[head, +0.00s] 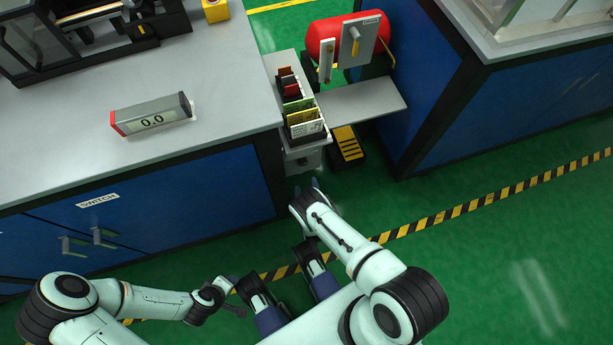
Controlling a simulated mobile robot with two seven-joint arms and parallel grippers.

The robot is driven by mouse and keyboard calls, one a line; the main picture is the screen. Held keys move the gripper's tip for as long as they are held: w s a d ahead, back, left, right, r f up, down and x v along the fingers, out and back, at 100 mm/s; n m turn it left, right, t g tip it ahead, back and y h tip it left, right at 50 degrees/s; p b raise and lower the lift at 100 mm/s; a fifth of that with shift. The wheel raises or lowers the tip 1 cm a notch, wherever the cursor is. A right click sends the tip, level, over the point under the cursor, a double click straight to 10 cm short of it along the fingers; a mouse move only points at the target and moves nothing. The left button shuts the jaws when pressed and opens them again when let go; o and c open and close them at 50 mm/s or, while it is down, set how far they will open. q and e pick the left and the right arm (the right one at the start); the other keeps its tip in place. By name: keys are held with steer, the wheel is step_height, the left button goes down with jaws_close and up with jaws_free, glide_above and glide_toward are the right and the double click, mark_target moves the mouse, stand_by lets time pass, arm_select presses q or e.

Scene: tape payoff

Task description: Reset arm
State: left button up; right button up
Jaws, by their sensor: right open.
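My right arm (365,262) reaches forward from the lower right. Its gripper (307,186) is open and empty above the green floor, just in front of the narrow grey stand (302,158). My left arm (155,303) is bent low at the left. Its small dark gripper (238,296) is near the bottom middle, over the floor and clear of the bench; its jaw gap is too small to make out. Neither gripper visibly touches anything.
A grey bench (215,85) with blue cabinets carries a display reading 0.0 (152,117). A holder with coloured cards (303,118) tops the stand. Another blue cabinet (500,105) stands right. Open floor (490,250) lies lower right.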

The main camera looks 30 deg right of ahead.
arm_select(q)
steer(key=shift+s+d, duration=0.1)
steer(key=shift+s, duration=0.1)
arm_select(e)
steer(key=shift+s+a, duration=0.1)
steer(key=shift+s, duration=0.1)
